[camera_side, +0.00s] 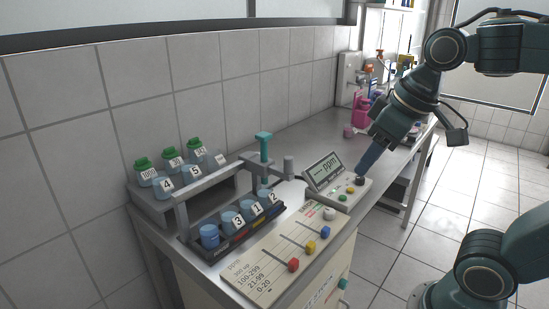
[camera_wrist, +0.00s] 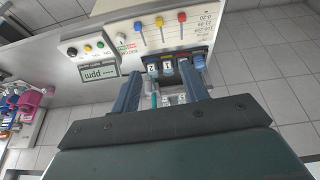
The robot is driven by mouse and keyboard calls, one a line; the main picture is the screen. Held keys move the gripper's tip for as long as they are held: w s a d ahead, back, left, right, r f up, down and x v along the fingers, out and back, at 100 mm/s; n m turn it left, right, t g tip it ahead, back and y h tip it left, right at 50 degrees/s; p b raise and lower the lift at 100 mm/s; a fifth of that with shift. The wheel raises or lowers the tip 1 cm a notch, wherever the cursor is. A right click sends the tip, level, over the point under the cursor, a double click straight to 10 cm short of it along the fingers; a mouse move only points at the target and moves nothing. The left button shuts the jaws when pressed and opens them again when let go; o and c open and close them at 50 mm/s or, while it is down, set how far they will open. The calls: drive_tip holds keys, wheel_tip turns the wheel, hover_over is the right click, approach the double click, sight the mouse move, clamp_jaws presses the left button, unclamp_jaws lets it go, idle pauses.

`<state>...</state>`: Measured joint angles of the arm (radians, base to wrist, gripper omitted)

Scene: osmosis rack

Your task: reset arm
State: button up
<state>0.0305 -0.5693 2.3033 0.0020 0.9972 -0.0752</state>
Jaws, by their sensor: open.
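My gripper (camera_side: 363,170) is dark teal with blue fingers, tilted down and to the left. In the side view its tips overlap the right end of the ppm meter (camera_side: 323,170); I cannot tell the depth gap there. In the wrist view the gripper (camera_wrist: 161,67) has its two fingers apart and nothing visibly held between them. Beyond the fingers lie the dark rack (camera_side: 192,244) and its numbered containers, including container 3 (camera_side: 231,222). The fingers partly hide the rack in the wrist view.
A panel (camera_side: 262,262) with red (camera_side: 293,265), yellow (camera_side: 311,247) and blue (camera_side: 326,232) sliders lies at the bench front. Green-capped bottles (camera_side: 144,166) stand on a raised shelf by the wall. A teal-topped post (camera_side: 264,150) rises behind the rack. Pink bottles (camera_side: 361,110) stand at the far end.

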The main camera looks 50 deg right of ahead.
drive_tip(key=shift+t, duration=0.4)
drive_tip(key=s+f, duration=0.3)
drive_tip(key=s, duration=0.1)
drive_tip(key=shift+a+f, duration=0.25)
drive_tip(key=shift+a, duration=0.1)
